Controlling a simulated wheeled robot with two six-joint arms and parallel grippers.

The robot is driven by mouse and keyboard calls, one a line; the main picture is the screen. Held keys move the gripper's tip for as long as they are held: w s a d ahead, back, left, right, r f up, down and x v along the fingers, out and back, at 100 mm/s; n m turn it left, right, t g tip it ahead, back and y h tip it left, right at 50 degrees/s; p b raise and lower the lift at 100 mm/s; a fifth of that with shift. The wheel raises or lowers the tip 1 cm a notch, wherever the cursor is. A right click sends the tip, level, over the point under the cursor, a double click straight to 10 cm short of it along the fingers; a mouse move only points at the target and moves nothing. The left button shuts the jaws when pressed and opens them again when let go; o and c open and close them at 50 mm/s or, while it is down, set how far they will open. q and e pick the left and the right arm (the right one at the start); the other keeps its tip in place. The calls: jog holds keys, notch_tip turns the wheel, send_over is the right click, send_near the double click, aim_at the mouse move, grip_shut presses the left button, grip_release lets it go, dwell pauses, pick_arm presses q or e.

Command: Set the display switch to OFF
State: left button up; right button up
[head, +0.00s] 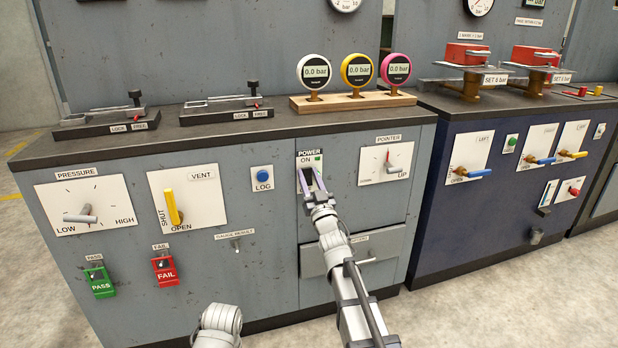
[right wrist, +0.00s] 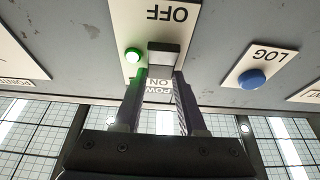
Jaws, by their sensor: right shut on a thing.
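The display switch sits on a white plate (head: 299,160) labelled POWER and ON in the head view. In the right wrist view the picture is upside down: the plate (right wrist: 163,22) shows OFF at the top and ON between the fingers. A green lamp (right wrist: 133,55) beside the switch is lit. The grey switch handle (right wrist: 165,50) shows at the fingertips. My right gripper (head: 309,182) reaches the plate and is shut on the handle; its fingers (right wrist: 162,78) flank it. The gripper hides the plate's lower part in the head view. My left gripper is out of view.
Three round displays (head: 358,70) reading 0.0 bar stand on a wooden base above. A blue LOG button (head: 262,173) is left of the switch, and the POINTER panel (head: 386,162) is right. A drawer (head: 324,258) lies below, behind my right arm.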

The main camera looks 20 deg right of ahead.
grip_shut()
jog(key=shift+f+b, duration=0.15)
jog(key=shift+b, duration=0.15)
jog(key=t+b, duration=0.1)
jog(key=b, duration=0.2)
jog(key=f+t+b, duration=0.1)
jog(key=t+b, duration=0.1)
jog(key=b, duration=0.1)
jog(key=shift+s+r+t+b, duration=0.1)
jog(key=shift+r+t+b, duration=0.05)
jog(key=shift+t+b, duration=0.45)
jog(key=o, duration=0.7)
grip_release()
jog(key=shift+s, duration=0.1)
